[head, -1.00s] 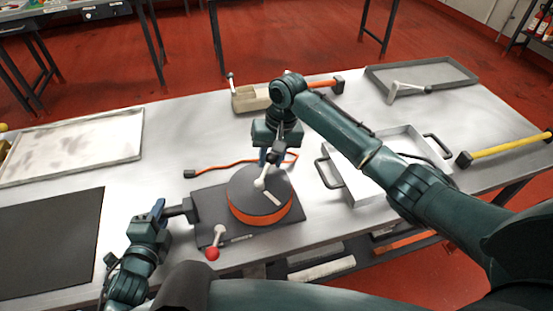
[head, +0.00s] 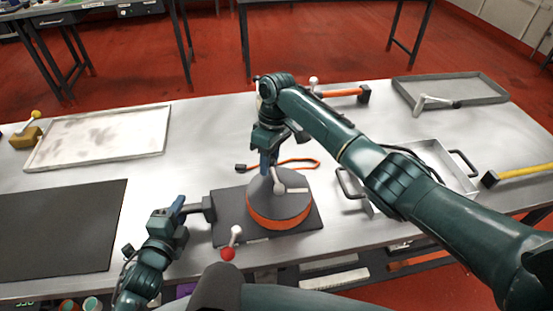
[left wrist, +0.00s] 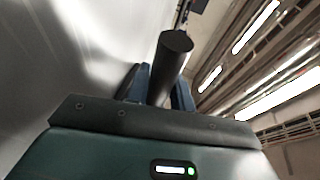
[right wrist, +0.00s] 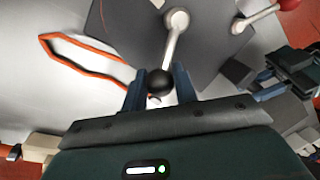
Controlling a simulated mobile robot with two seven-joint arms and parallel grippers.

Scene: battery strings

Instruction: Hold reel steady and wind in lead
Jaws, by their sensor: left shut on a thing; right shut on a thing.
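The reel (head: 260,208) has a dark top and an orange rim and lies on a dark base plate (head: 233,236). My left gripper (head: 187,209) is shut on the dark bar (head: 208,208) at the plate's left side; the left wrist view shows the round bar (left wrist: 172,60) between its fingers. My right gripper (head: 266,162) is above the reel, shut on the black knob (right wrist: 160,82) of the pale crank (right wrist: 174,45). The orange lead (head: 300,161) lies curved on the table behind the reel, its dark plug (head: 240,168) at the left end.
A red-knobbed lever (head: 228,254) stands at the plate's front. A white tray (head: 430,155) with handles is to the right, partly behind my right arm. A dark mat (head: 60,225) and a pale tray (head: 100,140) lie left. A grey tray (head: 450,88) is at the back right.

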